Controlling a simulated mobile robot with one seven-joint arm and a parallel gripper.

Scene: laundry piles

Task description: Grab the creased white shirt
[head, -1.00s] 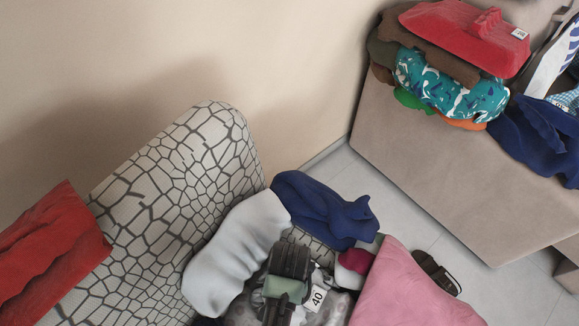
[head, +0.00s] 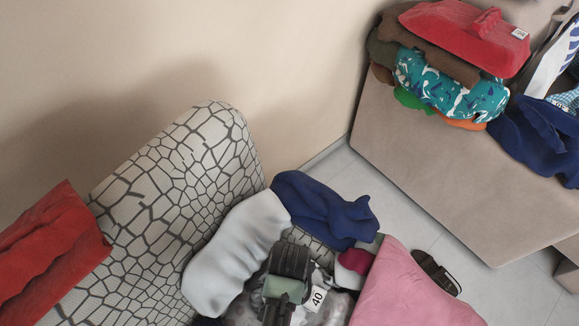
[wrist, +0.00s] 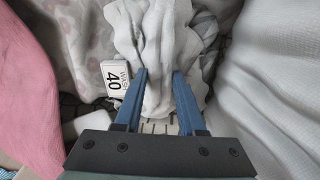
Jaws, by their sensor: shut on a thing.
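The creased white shirt (wrist: 158,35) lies bunched and wrinkled in the wrist view, with folds running down between the blue fingers. My gripper (wrist: 159,75) is shut on these folds, with one finger on each side. In the head view my gripper (head: 284,292) reaches down into the pile at the bottom middle, and the arm hides most of the shirt there.
A smooth white garment (head: 237,250) lies beside my gripper. A tag marked 40 (head: 317,298), a pink cloth (head: 410,290) and a dark blue garment (head: 325,210) are close by. A crack-patterned chair back (head: 165,205) rises left. A second pile (head: 460,85) stands far right.

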